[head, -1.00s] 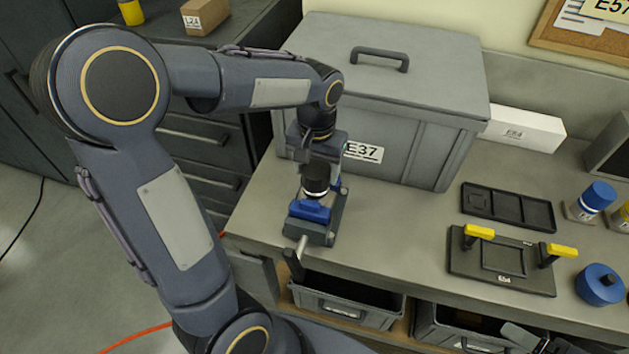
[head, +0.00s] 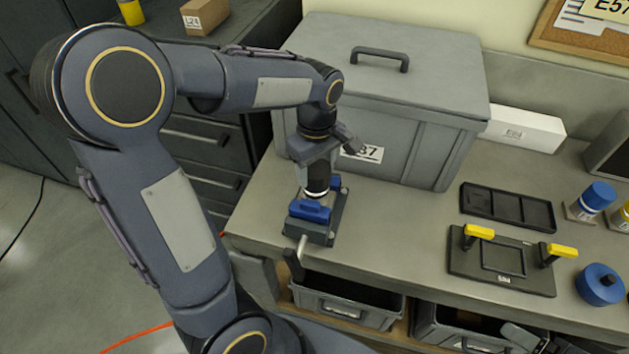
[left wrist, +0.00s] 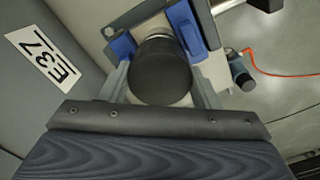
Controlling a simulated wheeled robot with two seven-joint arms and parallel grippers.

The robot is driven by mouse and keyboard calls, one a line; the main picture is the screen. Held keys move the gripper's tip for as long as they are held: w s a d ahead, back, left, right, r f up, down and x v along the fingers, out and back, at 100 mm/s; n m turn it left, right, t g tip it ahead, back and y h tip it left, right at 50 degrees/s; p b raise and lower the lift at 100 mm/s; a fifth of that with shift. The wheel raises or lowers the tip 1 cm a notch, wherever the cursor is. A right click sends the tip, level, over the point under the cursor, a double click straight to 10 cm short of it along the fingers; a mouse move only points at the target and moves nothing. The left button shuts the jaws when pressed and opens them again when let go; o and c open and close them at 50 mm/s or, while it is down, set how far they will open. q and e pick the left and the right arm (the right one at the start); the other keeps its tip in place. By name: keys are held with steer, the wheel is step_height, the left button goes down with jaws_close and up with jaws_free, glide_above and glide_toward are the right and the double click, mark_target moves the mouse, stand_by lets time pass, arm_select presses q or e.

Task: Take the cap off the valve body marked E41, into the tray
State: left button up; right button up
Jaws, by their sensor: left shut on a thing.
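A black round cap (head: 317,177) sits upright on a valve body with a white band (head: 316,194), held between the blue jaws (head: 308,210) of a small vise on the bench. The cap also shows from above in the left wrist view (left wrist: 160,70). My left gripper (head: 318,170) points down over it and is shut on the cap, one finger on each side. No E41 mark is legible. A black tray with compartments (head: 507,227) lies on the bench to the right. A grey part at the bottom right edge (head: 522,337) may be my right gripper; its jaws are not clear.
A large grey lidded box (head: 415,135) marked E37 stands close behind the vise. The vise handle (head: 300,247) sticks out in front. A fixture with yellow clamps (head: 462,265) lies before the tray. Bench between vise and tray is clear.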

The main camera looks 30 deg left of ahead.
mark_target(316, 168)
arm_select(q)
steer(key=shift+r, duration=2.75)
